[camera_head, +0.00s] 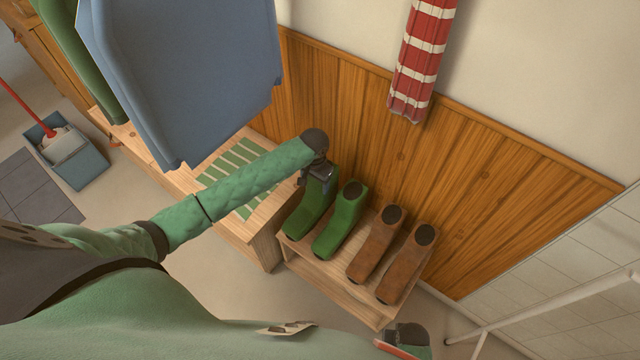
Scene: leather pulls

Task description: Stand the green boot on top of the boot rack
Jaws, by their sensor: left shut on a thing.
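My left gripper (319,178) is shut on the top of the shaft of a green boot (312,208). This boot is upright at the left end of the wooden boot rack (330,283), its toe toward the rack's front left. I cannot tell whether its sole touches the rack top or is just above it. A second green boot (341,220) stands right beside it on the rack.
Two brown boots (375,243) (408,262) stand on the right of the rack. A wooden bench (258,228) with a green striped top is close on the left. Blue cloth (185,75) and a red striped scarf (421,60) hang above. Wood panelling (480,190) is behind.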

